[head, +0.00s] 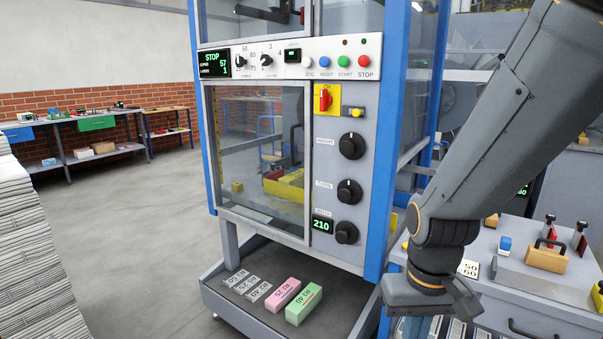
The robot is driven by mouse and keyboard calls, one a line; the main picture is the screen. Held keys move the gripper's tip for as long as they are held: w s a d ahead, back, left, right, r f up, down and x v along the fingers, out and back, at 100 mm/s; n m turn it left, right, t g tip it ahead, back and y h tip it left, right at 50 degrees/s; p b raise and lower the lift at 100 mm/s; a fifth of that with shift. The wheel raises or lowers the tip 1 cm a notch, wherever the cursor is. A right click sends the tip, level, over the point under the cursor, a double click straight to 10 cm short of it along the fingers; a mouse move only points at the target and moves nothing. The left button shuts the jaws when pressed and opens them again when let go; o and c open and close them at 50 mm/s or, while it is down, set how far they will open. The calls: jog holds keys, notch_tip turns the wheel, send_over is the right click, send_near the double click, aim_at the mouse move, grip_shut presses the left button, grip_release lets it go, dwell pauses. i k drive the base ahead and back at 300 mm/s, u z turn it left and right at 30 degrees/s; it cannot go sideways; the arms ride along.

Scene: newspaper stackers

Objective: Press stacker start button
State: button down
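The stacker (384,150) stands in the middle of the head view, with blue posts and a grey front. Its upper panel (272,57) carries a row of buttons labelled below. The green start button (344,61) sits between a blue button (326,61) and the red stop button (364,61). A white jog button (308,62) is at the row's left. The display (215,63) reads STOP in green. My gripper (432,300) is low at the right, pointing down, well below the button and apart from it. I cannot make out whether its fingers are open.
Below the panel are a red and yellow switch (327,98), several black knobs (351,145) and a glass door (259,170). A lower shelf (245,307) holds pink and green blocks. A grey bench (540,280) with tools stands right. A newspaper stack (35,260) is left.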

aim_at(342, 62)
jog(key=u, duration=0.6)
jog(key=i, duration=0.85)
jog(key=z, duration=0.05)
